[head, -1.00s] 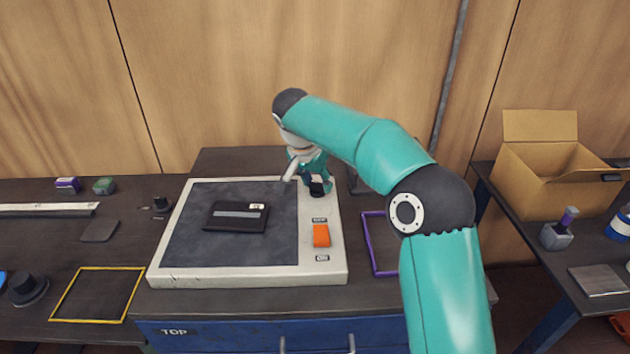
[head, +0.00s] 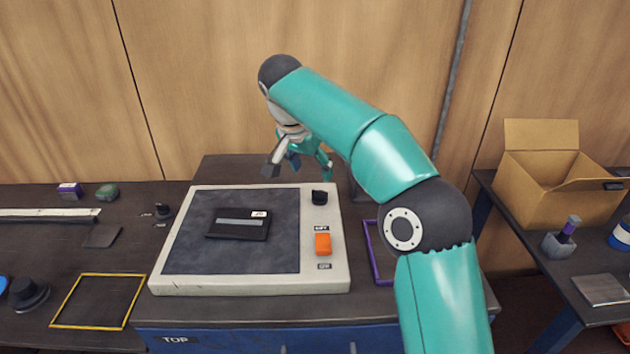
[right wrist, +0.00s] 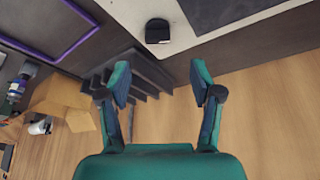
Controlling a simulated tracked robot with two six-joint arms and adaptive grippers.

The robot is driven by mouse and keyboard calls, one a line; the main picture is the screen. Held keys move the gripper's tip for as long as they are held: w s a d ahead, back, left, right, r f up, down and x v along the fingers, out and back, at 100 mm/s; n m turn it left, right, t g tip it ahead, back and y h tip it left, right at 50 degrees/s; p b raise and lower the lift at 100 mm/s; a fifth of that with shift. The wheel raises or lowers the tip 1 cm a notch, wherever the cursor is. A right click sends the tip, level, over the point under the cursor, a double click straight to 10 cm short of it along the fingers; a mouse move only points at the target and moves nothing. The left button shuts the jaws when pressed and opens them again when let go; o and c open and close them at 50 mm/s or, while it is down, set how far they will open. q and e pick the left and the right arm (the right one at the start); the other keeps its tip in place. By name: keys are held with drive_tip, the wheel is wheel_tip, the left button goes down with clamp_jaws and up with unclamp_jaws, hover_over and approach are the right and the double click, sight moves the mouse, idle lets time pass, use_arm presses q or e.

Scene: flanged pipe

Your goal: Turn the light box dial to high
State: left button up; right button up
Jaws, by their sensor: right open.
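The light box (head: 342,270) lies flat on the bench, with a pale frame and a dark panel. Its black dial (head: 319,197) is at the back right corner of the frame; it also shows in the right wrist view (right wrist: 158,31). I cannot read the dial's setting. An orange switch (head: 323,243) is in front of the dial, with small labels around it. My right gripper (head: 299,169) is open and empty, above and behind the dial, apart from it. In the right wrist view the open fingers (right wrist: 160,80) stand clear of the dial. My left gripper is out of view.
A dark cartridge-like object (head: 238,225) lies on the panel. A purple frame (head: 376,262) lies right of the light box, partly behind my right arm. A yellow frame (head: 58,306) lies left. An open cardboard box (head: 545,190) stands on the right-hand table.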

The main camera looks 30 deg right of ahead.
drive_tip(key=v, duration=0.3)
drive_tip(key=shift+a+r, duration=0.1)
drive_tip(key=shift+r, duration=0.15)
idle(0.4)
